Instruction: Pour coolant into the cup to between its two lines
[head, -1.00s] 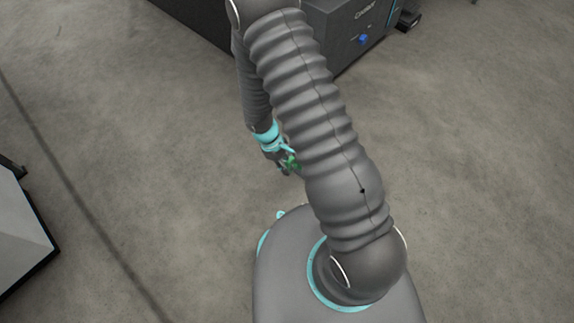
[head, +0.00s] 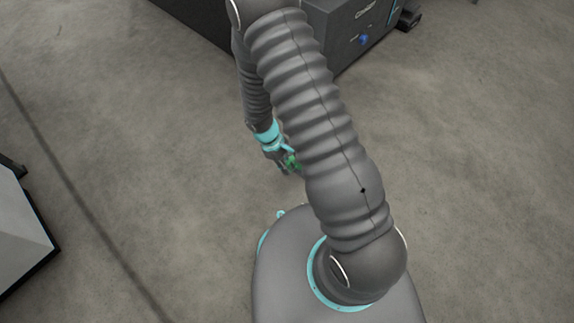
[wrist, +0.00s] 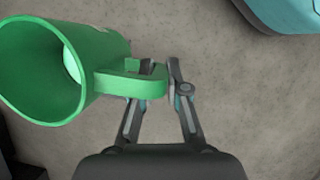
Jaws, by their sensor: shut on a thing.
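A green cup-like vessel (wrist: 105,50) with a wide round mouth and a side handle shows in the wrist view. Its mouth faces left and toward the camera. My gripper (wrist: 160,78) is shut on its handle, with the fingers at the handle's right end. A pale patch shows inside the vessel; I cannot tell whether it is liquid. In the head view only a small green part of the vessel (head: 292,162) shows beside my gripper (head: 284,163), partly hidden by my arm. No second cup with two lines is in sight.
A dark grey machine (head: 345,38) marked "Coolant", with a blue knob (head: 363,40), stands at the top. A light-topped, dark-edged unit (head: 22,235) stands at the left edge. Bare concrete floor (head: 480,180) lies open to the right.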

